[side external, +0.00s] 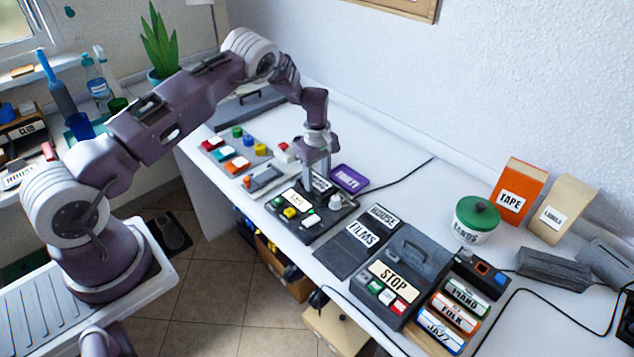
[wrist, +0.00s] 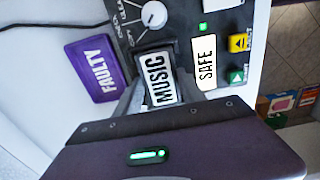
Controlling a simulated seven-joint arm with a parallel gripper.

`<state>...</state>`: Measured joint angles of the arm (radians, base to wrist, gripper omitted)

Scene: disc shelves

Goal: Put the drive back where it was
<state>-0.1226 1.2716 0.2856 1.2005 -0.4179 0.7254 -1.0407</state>
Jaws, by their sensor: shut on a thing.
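My gripper (side external: 317,170) points down over the back of a dark control unit (side external: 311,228). It is shut on a dark drive with a white label reading MUSIC (wrist: 160,80), between the fingers in the wrist view. The drive is at the unit's edge; I cannot tell whether it sits in a slot or just above it. The unit has a lit panel reading SAFE (wrist: 205,64), a green light (wrist: 203,27), a white knob (wrist: 153,14) and yellow and green buttons. A purple FAULTY tray or mat (side external: 349,179) lies beside the unit, empty.
A second unit reading STOP (side external: 394,281) stands to the right, with dark pads labelled HOUSE and FILMS (side external: 362,235) between. Cases labelled PIANO, FOLK (side external: 455,313) and JAZZ lie further right. Small coloured blocks (side external: 237,164) lie left. A black cable (side external: 402,174) runs behind.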

